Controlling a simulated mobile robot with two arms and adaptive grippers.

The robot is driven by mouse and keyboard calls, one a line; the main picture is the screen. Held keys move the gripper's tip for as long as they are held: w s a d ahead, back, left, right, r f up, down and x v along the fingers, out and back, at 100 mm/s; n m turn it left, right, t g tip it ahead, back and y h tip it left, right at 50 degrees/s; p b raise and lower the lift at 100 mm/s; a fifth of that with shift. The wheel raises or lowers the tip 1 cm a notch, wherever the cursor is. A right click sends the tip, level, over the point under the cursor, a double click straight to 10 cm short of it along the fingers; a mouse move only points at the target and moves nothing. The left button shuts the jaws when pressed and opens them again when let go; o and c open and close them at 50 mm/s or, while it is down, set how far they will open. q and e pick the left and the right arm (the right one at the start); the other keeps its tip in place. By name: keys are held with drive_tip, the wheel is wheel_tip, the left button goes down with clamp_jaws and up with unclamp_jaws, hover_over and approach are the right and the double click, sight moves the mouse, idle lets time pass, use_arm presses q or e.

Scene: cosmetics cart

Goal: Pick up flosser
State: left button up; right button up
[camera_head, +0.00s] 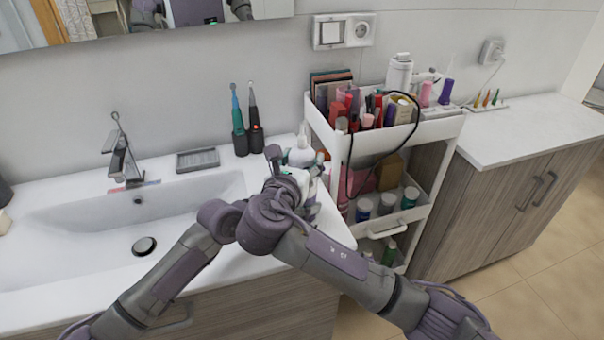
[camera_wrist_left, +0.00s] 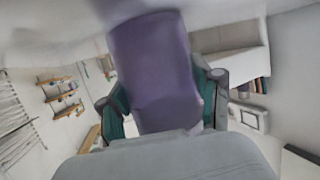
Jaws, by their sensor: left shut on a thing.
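In the head view a white nozzled item (camera_head: 302,154), which may be the flosser, stands at the right end of the sink counter, partly hidden by my grippers. My left gripper (camera_head: 308,204), the lower one, is just in front of it.
A white cart (camera_head: 432,129) full of cosmetics stands just right of the grippers, with a dark cable hanging over its side. Two electric toothbrushes (camera_head: 240,130) and a soap dish (camera_head: 197,159) stand behind the sink basin. The right countertop (camera_head: 540,125) is mostly clear.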

drive_tip(key=c, duration=0.6)
drive_tip(key=shift+o, duration=0.2)
drive_tip(key=shift+r, duration=0.1)
wheel_tip(320, 180, up, 10)
drive_tip(key=shift+f, duration=0.1)
use_arm(q)
drive_tip(key=o, duration=1.2)
